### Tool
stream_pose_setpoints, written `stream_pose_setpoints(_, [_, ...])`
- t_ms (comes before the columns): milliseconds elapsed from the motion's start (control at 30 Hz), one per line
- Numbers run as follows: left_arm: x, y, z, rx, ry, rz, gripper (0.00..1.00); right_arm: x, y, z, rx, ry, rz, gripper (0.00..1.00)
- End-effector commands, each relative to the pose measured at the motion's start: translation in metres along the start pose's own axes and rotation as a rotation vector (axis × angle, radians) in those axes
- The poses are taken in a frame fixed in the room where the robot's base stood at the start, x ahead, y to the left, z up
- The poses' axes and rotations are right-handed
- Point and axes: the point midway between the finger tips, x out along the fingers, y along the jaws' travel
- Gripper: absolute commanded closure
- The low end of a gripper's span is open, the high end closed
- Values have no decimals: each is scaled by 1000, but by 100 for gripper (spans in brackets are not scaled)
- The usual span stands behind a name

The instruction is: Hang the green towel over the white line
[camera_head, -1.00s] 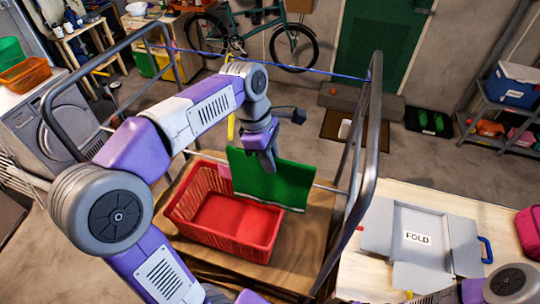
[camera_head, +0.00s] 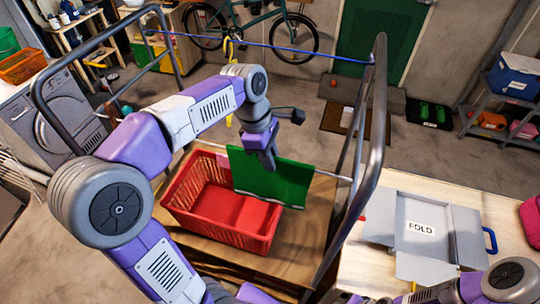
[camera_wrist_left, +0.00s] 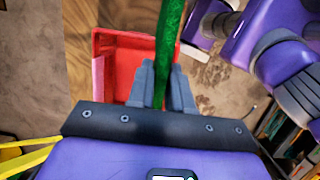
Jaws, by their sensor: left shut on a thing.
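The green towel (camera_head: 280,186) hangs as a flat sheet from my left gripper (camera_head: 270,163), which is shut on its upper edge. The towel is seen edge-on between the fingers in the left wrist view (camera_wrist_left: 167,45). The white line (camera_head: 333,176) shows to the right of the towel, just below the level of its top edge, and again to its left. The towel hides the stretch between, and I cannot tell whether they touch. My right gripper is not in view.
A red basket (camera_head: 179,207) stands on a wooden surface beneath the towel, with a pink cloth (camera_head: 222,159) at its far edge. Grey rack posts (camera_head: 376,130) rise at the right. A blue line (camera_head: 300,50) runs higher up. A folding board (camera_head: 403,225) lies on the right table.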

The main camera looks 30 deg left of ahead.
Motion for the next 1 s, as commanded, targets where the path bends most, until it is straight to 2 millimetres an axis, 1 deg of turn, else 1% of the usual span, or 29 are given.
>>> stream_pose_setpoints(100, [0,0,0,0,0,0,100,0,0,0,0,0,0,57])
stream_pose_setpoints(133, [0,0,0,0,0,0,76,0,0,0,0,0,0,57])
stream_pose_setpoints(300, [0,0,0,0,0,1,51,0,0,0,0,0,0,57])
stream_pose_setpoints(567, [-1,0,0,0,0,0,51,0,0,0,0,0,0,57])
stream_pose_setpoints(667, [-7,1,0,0,-1,3,51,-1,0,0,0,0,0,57])
stream_pose_setpoints(1000, [-61,1,0,0,-1,3,51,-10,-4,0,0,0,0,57])
